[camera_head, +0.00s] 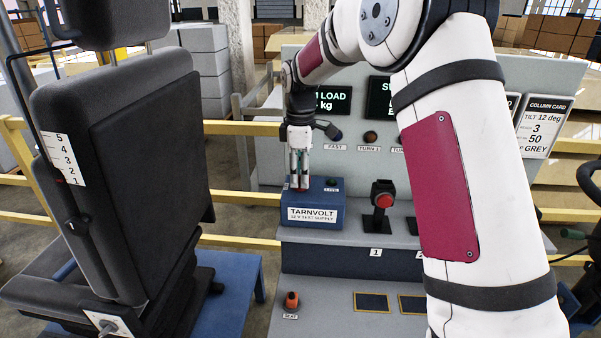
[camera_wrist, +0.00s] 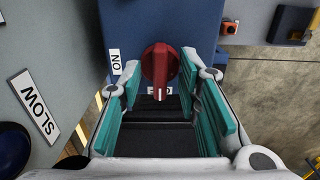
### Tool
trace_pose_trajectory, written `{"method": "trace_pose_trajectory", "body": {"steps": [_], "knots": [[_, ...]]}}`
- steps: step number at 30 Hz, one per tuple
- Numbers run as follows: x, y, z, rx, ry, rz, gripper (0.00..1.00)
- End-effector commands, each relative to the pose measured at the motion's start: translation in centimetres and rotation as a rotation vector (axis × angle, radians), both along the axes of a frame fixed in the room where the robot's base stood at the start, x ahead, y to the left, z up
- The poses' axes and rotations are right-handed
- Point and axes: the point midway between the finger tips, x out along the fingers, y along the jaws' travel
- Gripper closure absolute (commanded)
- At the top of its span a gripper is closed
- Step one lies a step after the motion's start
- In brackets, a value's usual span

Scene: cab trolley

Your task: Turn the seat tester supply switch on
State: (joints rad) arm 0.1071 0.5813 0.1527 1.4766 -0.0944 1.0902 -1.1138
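The supply is a blue box (camera_head: 331,203) labelled "TARNVOLT 12 V TEST SUPPLY" on the grey console. Its switch is a red rotary knob, seen in the wrist view (camera_wrist: 160,63). The knob's grip points down in that view, over a partly hidden label. An "ON" label (camera_wrist: 115,62) lies to the knob's left. My gripper (camera_head: 299,181) is above the box's top, pointing down. Its teal-padded fingers are apart, one on each side of the knob in the wrist view. I cannot tell whether they touch it.
A small lamp labelled "LIVE" (camera_head: 332,183) is on the box, right of my gripper. A red-topped black control (camera_head: 382,200) stands further right. An orange "SEAT" connector (camera_head: 291,301) sits on the lower shelf. A dark seat (camera_head: 140,160) stands at left. Yellow rails (camera_head: 240,128) run behind.

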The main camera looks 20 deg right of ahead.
Motion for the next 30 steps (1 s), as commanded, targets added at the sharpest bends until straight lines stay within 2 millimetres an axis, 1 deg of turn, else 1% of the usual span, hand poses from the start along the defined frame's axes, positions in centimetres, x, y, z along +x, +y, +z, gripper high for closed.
{"method": "trace_pose_trajectory", "body": {"steps": [1, 2, 3, 6, 14, 20, 26, 30], "knots": [[0.00, 0.00, 0.00, 0.000, 0.000, 0.000, 0.69], [0.00, 0.00, 0.00, 0.000, 0.000, 0.000, 0.71], [0.00, 0.00, 0.01, 0.000, 0.000, 0.000, 0.80], [0.00, 0.00, 0.01, 0.000, 0.000, 0.000, 1.00], [0.00, 0.00, 0.02, 0.000, 0.000, -0.004, 1.00], [0.03, 0.00, 0.01, 0.000, 0.000, -0.050, 1.00], [0.06, 0.02, -0.05, 0.000, 0.000, -0.170, 1.00], [0.07, 0.03, -0.05, -0.001, 0.000, -0.288, 1.00]]}}
